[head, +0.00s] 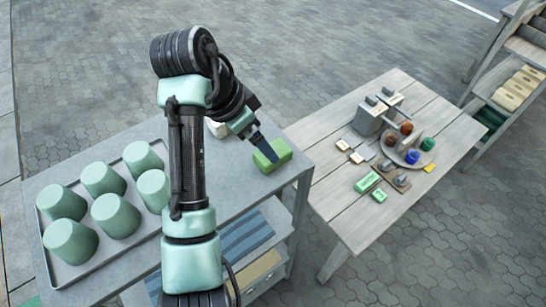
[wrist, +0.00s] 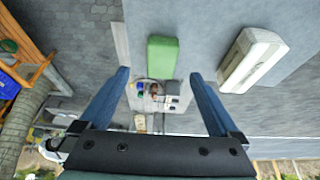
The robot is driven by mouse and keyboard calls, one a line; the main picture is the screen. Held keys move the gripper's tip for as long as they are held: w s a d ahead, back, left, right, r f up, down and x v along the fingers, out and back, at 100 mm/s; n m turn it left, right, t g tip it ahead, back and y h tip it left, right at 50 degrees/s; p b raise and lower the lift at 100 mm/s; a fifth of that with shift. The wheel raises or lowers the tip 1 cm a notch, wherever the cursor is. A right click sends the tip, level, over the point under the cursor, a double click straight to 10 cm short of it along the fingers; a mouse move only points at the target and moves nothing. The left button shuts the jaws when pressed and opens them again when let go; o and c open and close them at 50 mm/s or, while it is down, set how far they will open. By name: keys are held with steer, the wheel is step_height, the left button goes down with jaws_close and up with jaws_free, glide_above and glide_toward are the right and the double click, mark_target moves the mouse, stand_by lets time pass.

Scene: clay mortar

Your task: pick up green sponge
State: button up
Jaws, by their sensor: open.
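A green sponge (head: 280,153), block-shaped, lies near the right edge of the grey table. My gripper (head: 266,148) is right at it in the head view, one dark finger covering part of it. In the wrist view the sponge (wrist: 162,56) shows ahead of the gap between the two blue fingers of my gripper (wrist: 160,76). The fingers are wide apart with nothing held. I cannot tell whether a finger touches the sponge.
A pale block (wrist: 252,60) lies right of the sponge in the wrist view. A tray (head: 75,277) of several green cups fills the grey table's left. A wooden table (head: 335,205) with small items stands at right; shelves (head: 500,75) stand beyond.

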steer(key=shift+x, duration=0.8)
steer(key=shift+w+d+f+p, duration=0.1)
steer(key=shift+d+f+p, duration=0.1)
steer(key=shift+f+p, duration=0.3)
steer(key=p+x, duration=0.2)
steer(key=x, duration=0.2)
steer(key=shift+w, duration=0.2)
steer(key=shift+c, duration=0.3)
steer(key=c, duration=1.4)
step_height(320, 180, up, 10)
steer(key=shift+b, duration=1.2)
